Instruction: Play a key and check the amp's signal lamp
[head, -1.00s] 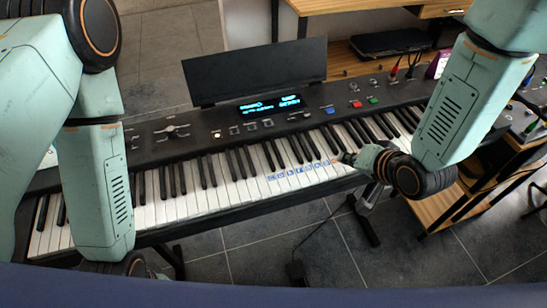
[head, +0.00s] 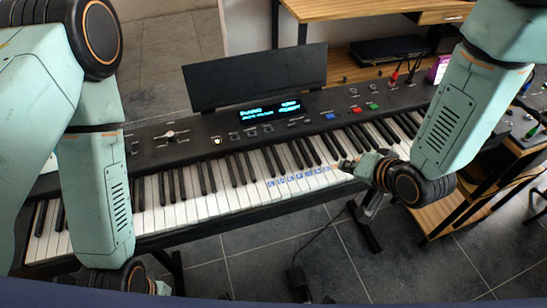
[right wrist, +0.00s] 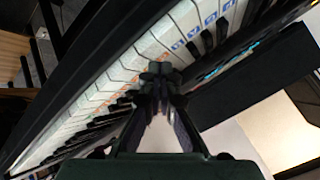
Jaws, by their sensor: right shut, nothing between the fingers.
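The keyboard (head: 196,208) stands across the head view, its display lit in blue. Several white keys carry blue letter labels (head: 298,176). My right gripper (head: 344,165) is shut and empty at the keys just right of the labels. In the right wrist view its fingertips (right wrist: 158,72) are together, over or at the keys; I cannot tell whether they touch one. Only a small pale part of what may be my left gripper (head: 161,288) shows at the bottom edge, below the keyboard's front. I cannot make out an amp or its signal lamp for certain.
A black panel (head: 255,76) stands behind the keyboard. Red and black cables plug in at its back right. A dark flat box (head: 390,48) lies on a wooden shelf. At the right edge a unit with green parts (head: 531,126) stands on a wooden stand. Grey tiled floor lies in front.

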